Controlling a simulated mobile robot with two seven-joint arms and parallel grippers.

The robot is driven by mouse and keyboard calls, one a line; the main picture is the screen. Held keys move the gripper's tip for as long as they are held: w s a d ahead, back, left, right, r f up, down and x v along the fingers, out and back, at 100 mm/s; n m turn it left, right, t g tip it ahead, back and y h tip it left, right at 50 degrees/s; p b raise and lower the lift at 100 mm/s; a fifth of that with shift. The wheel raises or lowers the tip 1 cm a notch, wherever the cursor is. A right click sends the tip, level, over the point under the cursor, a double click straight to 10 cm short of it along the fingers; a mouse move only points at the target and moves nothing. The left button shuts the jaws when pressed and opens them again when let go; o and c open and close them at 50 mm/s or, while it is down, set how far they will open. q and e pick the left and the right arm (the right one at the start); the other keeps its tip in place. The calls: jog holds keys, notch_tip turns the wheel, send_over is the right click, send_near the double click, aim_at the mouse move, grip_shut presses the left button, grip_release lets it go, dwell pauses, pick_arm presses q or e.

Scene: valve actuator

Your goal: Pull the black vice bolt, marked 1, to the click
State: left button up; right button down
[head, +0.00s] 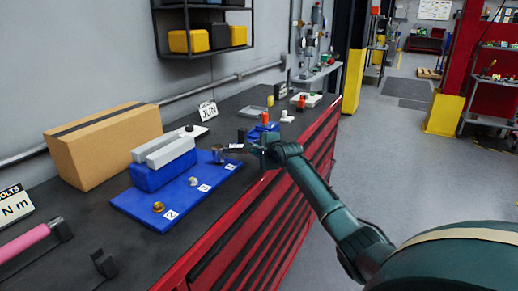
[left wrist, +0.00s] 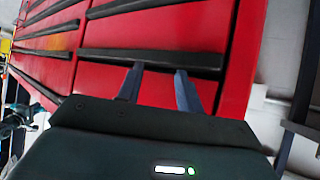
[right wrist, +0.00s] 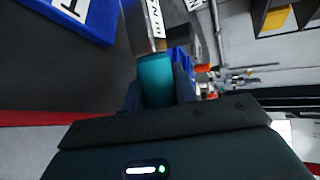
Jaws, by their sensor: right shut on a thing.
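My right gripper (head: 262,150) is shut on the teal handle (right wrist: 155,82) of a wrench, above the bench's front part. In the right wrist view the wrench's metal shaft (right wrist: 155,22) runs away from the handle and carries a white label. In the head view its dark head end (head: 217,154) is over the far end of the blue base (head: 138,212). The black bolt is not clearly visible there; whether the wrench is seated on it I cannot tell. A white tag (right wrist: 72,8) on the blue base seems to read 1. My left gripper (left wrist: 157,80) is open and empty, facing red drawers.
A pink-handled tool (head: 24,242) lies at left. Orange and white small items (head: 287,116) stand beyond the wrench. Red drawers (head: 262,235) front the bench.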

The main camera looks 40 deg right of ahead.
jog(key=shift+f, duration=0.25)
dwell(0.3)
jog(key=shift+s+a+r+m+p, duration=0.1)
jog(key=shift+s+a+m+p, duration=0.05)
jog(key=shift+a+m+p, duration=0.15)
jog(key=shift+s+a+m+h+p, duration=0.15)
jog(key=shift+s+m+h+p, duration=0.2)
jog(key=shift+h+p, duration=0.3)
jog(key=shift+a, duration=0.15)
jog(key=shift+s+a+m+g+h, duration=0.2)
jog(key=shift+s+m+g+h, duration=0.1)
jog(key=shift+s+m+h, duration=0.2)
